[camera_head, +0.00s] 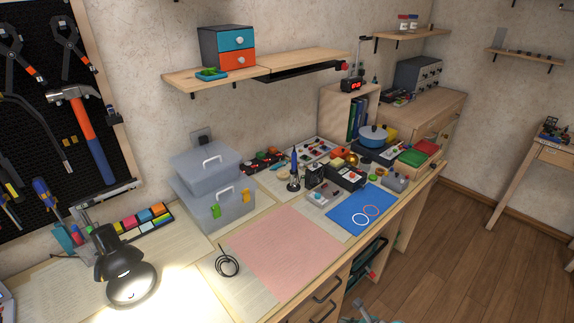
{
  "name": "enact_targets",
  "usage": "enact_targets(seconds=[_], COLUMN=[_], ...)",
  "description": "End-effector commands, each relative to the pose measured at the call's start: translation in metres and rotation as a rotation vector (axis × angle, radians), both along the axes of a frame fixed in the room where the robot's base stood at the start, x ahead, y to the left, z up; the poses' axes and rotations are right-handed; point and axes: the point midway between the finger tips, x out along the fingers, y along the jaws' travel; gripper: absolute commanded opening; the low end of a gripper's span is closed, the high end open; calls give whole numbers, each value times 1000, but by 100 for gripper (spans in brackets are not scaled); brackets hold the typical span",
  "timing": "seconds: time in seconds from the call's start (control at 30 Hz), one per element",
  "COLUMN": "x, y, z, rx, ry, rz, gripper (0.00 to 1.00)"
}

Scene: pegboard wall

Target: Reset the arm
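My gripper is not clearly in this view. A small grey and teal shape is cut off at the bottom edge, right of the drawers, and I cannot tell what it is. No held object shows. The wooden workbench (210,270) runs from the lower left to the right along the wall. A pink mat (285,252) lies bare on it, with a black cable coil (227,262) to its left.
A lit black lamp (125,265) stands at the lower left. Stacked grey boxes (212,185) stand against the wall. A blue mat (362,208) with two rings lies among small items. A shelf (250,72) overhangs the bench. The wooden floor (470,250) at right is clear.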

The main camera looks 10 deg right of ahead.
Motion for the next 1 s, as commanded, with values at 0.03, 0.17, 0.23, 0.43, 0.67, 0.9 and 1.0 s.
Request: enact_targets(seconds=[0.03, 0.17, 0.23, 0.43, 0.67, 0.9, 1.0], x=[-5, -30, -51, -118, -194, -269, -297], y=[2, 10, 16, 30, 39, 43, 44], z=[-3, -15, -22, -31, -16, 26, 51], rx=[-13, -101, -182, -460, -792, -1149, -1300], ry=[-4, -51, -91, -220, -353, -474, -522], rz=[7, 51, 94, 243, 437, 659, 755], gripper=[0, 0, 0, 0, 0, 0, 0])
